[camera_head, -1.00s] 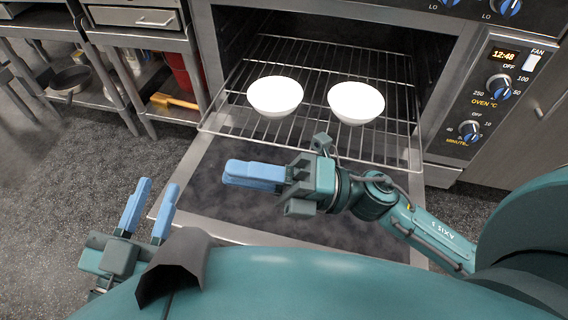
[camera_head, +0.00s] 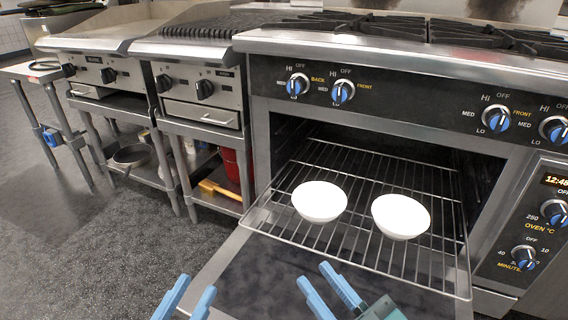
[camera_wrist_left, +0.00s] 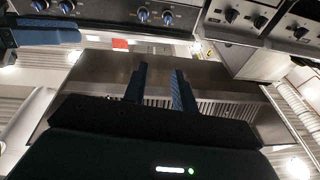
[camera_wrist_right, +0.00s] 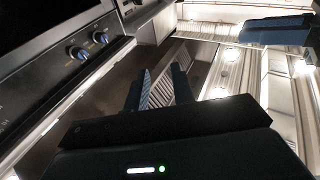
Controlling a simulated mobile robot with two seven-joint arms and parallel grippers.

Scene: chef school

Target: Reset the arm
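My left gripper (camera_head: 187,300) is at the bottom edge of the head view, its two blue fingers apart with nothing between them. My right gripper (camera_head: 328,292) is at the bottom, right of it, fingers also apart and empty, in front of the open oven door. The left wrist view shows the left gripper (camera_wrist_left: 160,85) with a clear gap between its fingers. The right wrist view shows the right gripper (camera_wrist_right: 160,90) with a similar gap. Most of both arms is out of the head view.
Two white bowls (camera_head: 319,201) (camera_head: 401,216) stand on the pulled-out oven rack (camera_head: 330,238). The oven door (camera_head: 262,276) is folded down below it. A pan (camera_head: 131,154) and a yellow-handled tool (camera_head: 215,187) lie on lower shelves. Floor (camera_head: 110,255) is clear at left.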

